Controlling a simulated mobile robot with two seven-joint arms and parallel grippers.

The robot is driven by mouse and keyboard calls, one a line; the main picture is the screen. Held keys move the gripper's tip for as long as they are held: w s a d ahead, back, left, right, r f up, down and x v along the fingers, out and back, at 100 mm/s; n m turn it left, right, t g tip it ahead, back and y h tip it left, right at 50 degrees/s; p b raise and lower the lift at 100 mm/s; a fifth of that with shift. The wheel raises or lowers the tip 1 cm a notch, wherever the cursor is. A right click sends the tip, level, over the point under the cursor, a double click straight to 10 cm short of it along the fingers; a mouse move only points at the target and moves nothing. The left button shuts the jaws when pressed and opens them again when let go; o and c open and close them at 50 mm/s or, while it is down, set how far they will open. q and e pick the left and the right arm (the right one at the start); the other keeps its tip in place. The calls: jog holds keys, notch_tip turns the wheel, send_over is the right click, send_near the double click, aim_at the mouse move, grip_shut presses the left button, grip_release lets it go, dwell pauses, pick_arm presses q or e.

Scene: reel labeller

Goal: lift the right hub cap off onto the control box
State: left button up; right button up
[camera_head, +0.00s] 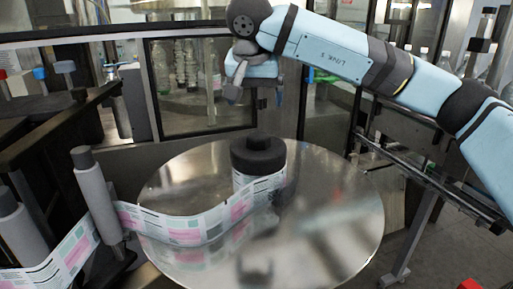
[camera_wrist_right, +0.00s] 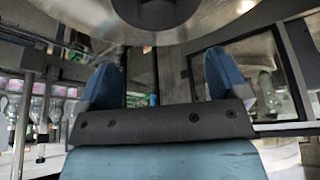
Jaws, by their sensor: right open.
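A black hub cap (camera_head: 258,152) with a small raised knob sits on top of the white hub, upright near the middle of the shiny round disc (camera_head: 330,195). My right gripper (camera_head: 257,95) hangs above and slightly behind the cap, apart from it, with its fingers spread and empty. In the right wrist view, the two blue fingers (camera_wrist_right: 160,85) stand well apart with nothing between them. A dark round shape, seemingly the cap, is cut off at that view's top edge. I cannot make out a control box. My left gripper is not in view.
A printed label strip (camera_head: 185,232) runs from the hub to a grey upright roller (camera_head: 95,190) on the left. A second roller (camera_head: 20,230) stands further left. A framed glass panel (camera_head: 200,85) is behind the disc, and metal rails (camera_head: 430,180) run along the right.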

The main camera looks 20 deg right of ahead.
send_over(258, 135)
jog(key=s, duration=0.1)
jog(key=f, duration=0.5)
jog(key=shift+s+a+f, duration=0.2)
jog(key=shift+a, duration=0.2)
jog(key=shift+f+p, duration=0.5)
jog(key=shift+f, duration=0.2)
jog(key=x, duration=0.4)
jog(key=shift+d+f+p, duration=0.1)
jog(key=shift+p, duration=0.3)
jog(key=c, duration=1.1)
